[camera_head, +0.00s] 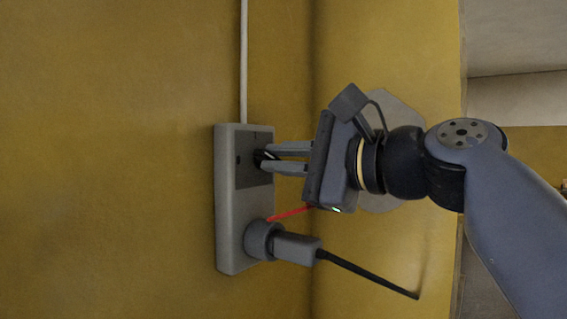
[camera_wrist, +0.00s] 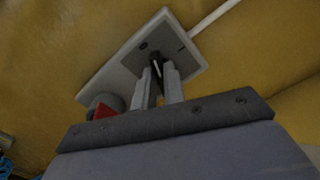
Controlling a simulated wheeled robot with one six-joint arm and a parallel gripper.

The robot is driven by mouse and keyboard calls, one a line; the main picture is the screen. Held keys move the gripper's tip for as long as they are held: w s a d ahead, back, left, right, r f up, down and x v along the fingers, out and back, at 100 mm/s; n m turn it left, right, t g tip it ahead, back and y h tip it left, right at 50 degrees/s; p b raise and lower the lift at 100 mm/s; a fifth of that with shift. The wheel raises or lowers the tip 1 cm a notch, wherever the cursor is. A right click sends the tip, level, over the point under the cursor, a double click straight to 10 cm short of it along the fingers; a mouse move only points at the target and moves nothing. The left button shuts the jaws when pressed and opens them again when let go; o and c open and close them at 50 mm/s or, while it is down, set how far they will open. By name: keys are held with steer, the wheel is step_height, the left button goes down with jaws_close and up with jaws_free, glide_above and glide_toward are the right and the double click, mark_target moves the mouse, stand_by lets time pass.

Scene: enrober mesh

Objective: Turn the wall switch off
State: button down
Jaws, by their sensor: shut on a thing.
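The wall switch is a grey box (camera_head: 228,214) on the yellow wall, with a darker square plate (camera_head: 246,176) in its upper part. A small black knob (camera_head: 262,157) stands out from that plate; it also shows in the wrist view (camera_wrist: 156,62) with a light line on it. My gripper (camera_head: 268,159) reaches in from the right, with its two fingers shut on the knob at the plate. The fingertips partly hide the knob. In the wrist view my gripper (camera_wrist: 158,72) has one finger on each side of the knob.
A grey plug (camera_head: 296,248) sits in the round socket (camera_head: 260,240) low on the box, close below my gripper, with a black cable (camera_head: 370,276) running right. A thin red piece (camera_head: 290,213) lies between socket and gripper. A white conduit (camera_head: 244,60) runs up from the box.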

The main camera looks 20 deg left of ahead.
steer(key=n, duration=0.2)
steer(key=n+b, duration=0.1)
steer(key=n, duration=0.1)
steer(key=shift+f+n, duration=0.2)
steer(key=shift+n, duration=0.1)
stand_by(0.5)
steer(key=c, duration=1.5)
jaws_free()
steer(key=b+v, duration=0.3)
steer(key=v, duration=0.8)
steer(key=shift+a+r, duration=0.1)
steer(key=shift+a, duration=0.1)
steer(key=shift+p+x, duration=1.3)
steer(key=shift+x, duration=4.05)
